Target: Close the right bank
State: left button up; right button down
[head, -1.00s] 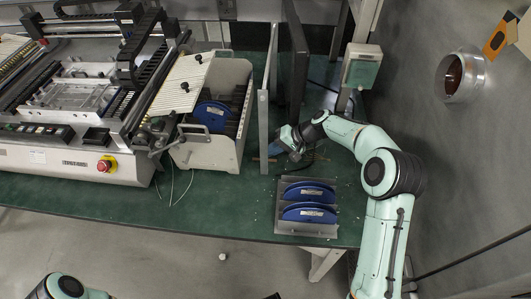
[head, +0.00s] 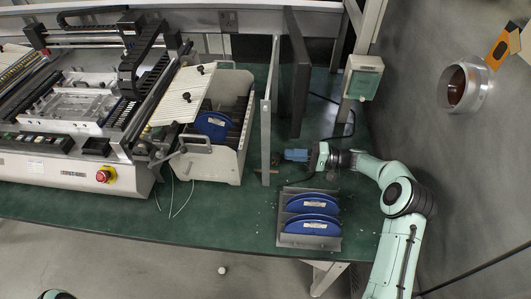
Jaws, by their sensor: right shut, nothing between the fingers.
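The right bank, seen in the head view, appears to be the pale striped panel (head: 180,97) with dark knobs, tilted at the machine's right side. Beside it stands an open pale reel case (head: 213,163) holding a blue reel (head: 213,124). An upright grey plate (head: 266,127) stands to the right of the case. My right gripper (head: 281,157) is shut and empty, low over the green table, just right of that plate. Whether it touches the plate is unclear. My left gripper is out of view.
A grey holder (head: 284,218) with two blue reels lies at the table's front right. A second, darker upright panel (head: 294,75) stands behind my right gripper. The placement machine (head: 70,170) fills the left. The table (head: 195,225) is mostly clear in front.

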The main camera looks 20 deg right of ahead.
aim_at(241, 151)
jog(key=p+x, duration=0.1)
jog(key=x, duration=1.2)
jog(key=shift+w+a+r+p, duration=0.15)
jog(key=shift+w+a+p, duration=0.05)
jog(key=shift+a+p, duration=0.1)
jog(key=b+x, duration=0.2)
jog(key=shift+w+a, duration=0.15)
jog(key=shift+a, duration=0.15)
